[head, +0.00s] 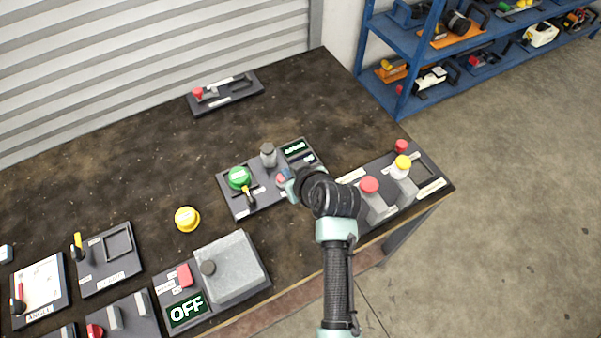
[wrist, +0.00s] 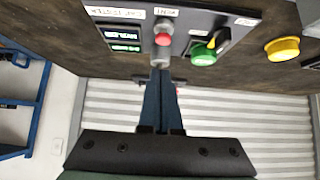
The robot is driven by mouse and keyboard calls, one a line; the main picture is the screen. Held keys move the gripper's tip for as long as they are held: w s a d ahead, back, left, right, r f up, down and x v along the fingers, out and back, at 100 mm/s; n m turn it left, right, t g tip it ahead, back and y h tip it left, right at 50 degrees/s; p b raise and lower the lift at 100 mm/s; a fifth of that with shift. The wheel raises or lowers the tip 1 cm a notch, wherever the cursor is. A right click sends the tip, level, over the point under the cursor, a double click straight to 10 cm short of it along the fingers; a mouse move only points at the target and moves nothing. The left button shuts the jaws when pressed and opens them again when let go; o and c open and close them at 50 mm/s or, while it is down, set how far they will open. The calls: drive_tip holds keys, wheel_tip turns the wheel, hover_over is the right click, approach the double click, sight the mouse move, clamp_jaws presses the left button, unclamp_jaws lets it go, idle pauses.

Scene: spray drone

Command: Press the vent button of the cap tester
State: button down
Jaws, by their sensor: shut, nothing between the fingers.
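The cap tester (head: 262,196) is a dark panel in the middle of the bench. My gripper (head: 288,184) is shut and empty, low over the panel's right part. In the wrist view its fingertips (wrist: 160,73) show just below the button. I cannot tell whether they touch anything.
A yellow cap (head: 187,219) lies left of the panel. A panel with red and yellow caps (head: 370,185) stands close on the right. A grey box with an OFF display (head: 228,268) is in front. Bare bench lies behind, up to another panel (head: 225,93).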

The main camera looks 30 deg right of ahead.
drive_tip(key=v, duration=0.6)
drive_tip(key=shift+r, duration=0.15)
drive_tip(key=shift+w, duration=0.1)
idle(0.8)
drive_tip(key=w+a+r+t+h, duration=0.1)
drive_tip(key=w+a+r+t, duration=0.15)
drive_tip(key=r, duration=0.75)
drive_tip(key=w+a+r+t, duration=0.1)
drive_tip(key=w+r+t, duration=0.2)
drive_tip(key=r, duration=0.7)
drive_tip(key=w+a+r+t+h, duration=0.1)
drive_tip(key=w+a+r+t, duration=0.15)
drive_tip(key=r, duration=0.75)
drive_tip(key=s+a+r+t, duration=0.3)
drive_tip(key=s+r, duration=0.1)
drive_tip(key=r, duration=0.6)
drive_tip(key=s+a+r+t+y, duration=0.1)
drive_tip(key=s+a+r+t, duration=0.2)
drive_tip(key=r, duration=0.6)
drive_tip(key=s+a+r+t, duration=0.4)
drive_tip(key=s+r, duration=0.2)
drive_tip(key=r, duration=0.4)
drive_tip(key=shift+s+r+y, duration=0.3)
drive_tip(key=shift+s, duration=0.05)
drive_tip(key=shift+f, duration=0.1)
